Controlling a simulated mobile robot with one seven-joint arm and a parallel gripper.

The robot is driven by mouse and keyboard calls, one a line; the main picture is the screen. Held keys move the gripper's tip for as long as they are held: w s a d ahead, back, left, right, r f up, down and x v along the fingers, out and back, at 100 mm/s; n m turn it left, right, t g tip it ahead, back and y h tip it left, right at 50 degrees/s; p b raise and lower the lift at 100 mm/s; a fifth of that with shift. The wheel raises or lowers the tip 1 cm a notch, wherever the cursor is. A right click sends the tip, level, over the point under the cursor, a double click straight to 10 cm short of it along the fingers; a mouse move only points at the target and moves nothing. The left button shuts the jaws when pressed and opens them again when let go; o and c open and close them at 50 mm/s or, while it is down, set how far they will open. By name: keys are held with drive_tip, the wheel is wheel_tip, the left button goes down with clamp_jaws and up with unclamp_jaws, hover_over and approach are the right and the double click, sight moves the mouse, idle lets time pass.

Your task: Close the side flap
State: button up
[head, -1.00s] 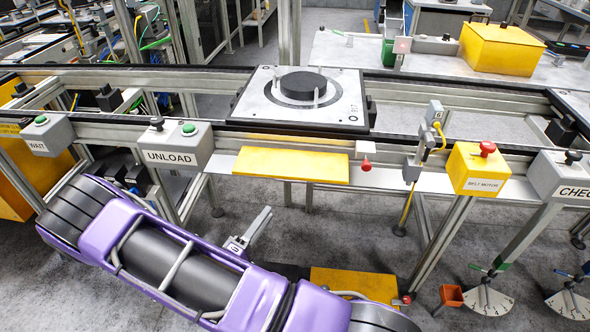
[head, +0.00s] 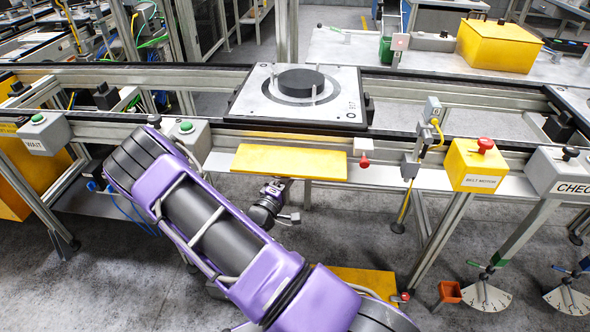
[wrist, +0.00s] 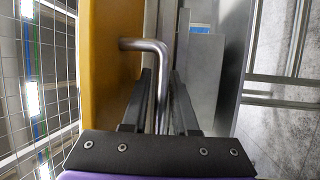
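The yellow flap (head: 290,162) sticks out flat from the front of the conveyor, below the pallet. In the wrist view the yellow panel (wrist: 106,70) is at the left, with a bent metal handle (wrist: 160,62) reaching out from it. My gripper (wrist: 164,88) is open, with one finger on each side of the handle's straight bar; small gaps show beside the bar. In the head view my gripper (head: 280,190) is just under the flap's front edge, and the handle is hidden there.
A pallet (head: 250,100) with a black disc lies on the conveyor above the flap. A red knob (head: 365,162) hangs just right of the flap. A yellow belt motor box (head: 477,166) stands further right. Another yellow panel (head: 358,280) shows low, behind my arm.

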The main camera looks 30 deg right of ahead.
clamp_jaws()
idle(1.5)
